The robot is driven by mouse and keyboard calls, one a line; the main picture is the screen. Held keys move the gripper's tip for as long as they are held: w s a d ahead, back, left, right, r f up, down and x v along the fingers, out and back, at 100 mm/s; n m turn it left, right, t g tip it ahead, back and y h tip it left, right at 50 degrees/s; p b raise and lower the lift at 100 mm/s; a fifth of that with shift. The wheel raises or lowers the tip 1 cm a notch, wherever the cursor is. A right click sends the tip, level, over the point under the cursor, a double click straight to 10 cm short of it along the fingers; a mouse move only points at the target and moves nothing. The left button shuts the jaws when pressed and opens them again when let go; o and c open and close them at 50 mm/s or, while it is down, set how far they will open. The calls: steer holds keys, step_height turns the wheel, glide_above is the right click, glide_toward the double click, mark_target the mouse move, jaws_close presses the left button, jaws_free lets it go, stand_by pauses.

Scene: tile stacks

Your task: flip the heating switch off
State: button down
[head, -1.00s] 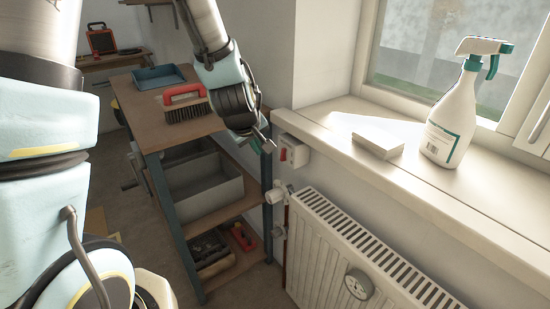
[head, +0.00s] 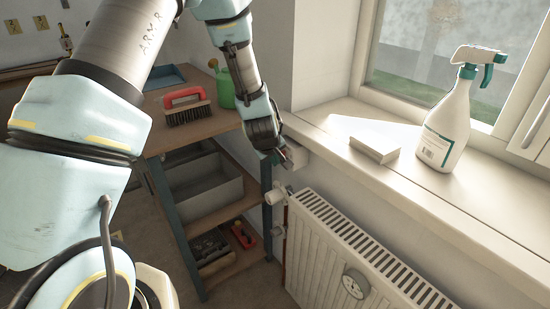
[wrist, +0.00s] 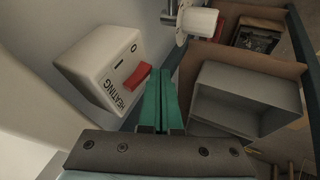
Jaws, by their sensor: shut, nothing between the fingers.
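The heating switch is a white box (wrist: 100,60) on the wall below the window sill, marked HEATING, O and I. Its red rocker (wrist: 137,77) faces my gripper in the wrist view. I cannot tell which way the rocker is tipped. In the head view the switch box (head: 298,153) is partly hidden behind my gripper (head: 284,160). My gripper's green fingers (wrist: 162,73) are shut and empty, with the tips close beside the rocker's right side. Whether they touch it is unclear.
A radiator (head: 330,250) with a white valve (head: 275,195) stands below the switch. The sill holds a spray bottle (head: 448,125) and a white block (head: 374,149). A shelf unit at left carries a red-handled brush (head: 187,112), a green watering can (head: 225,90) and a grey bin (head: 205,190).

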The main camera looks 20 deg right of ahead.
stand_by(0.3)
steer(key=b, duration=0.3)
steer(key=shift+d+f+h, duration=0.2)
steer(key=shift+d+h, duration=0.05)
steer(key=shift+h, duration=0.15)
steer(key=shift+r+p, duration=0.55)
steer(key=shift+r, duration=0.35)
steer(key=shift+w+d, duration=0.1)
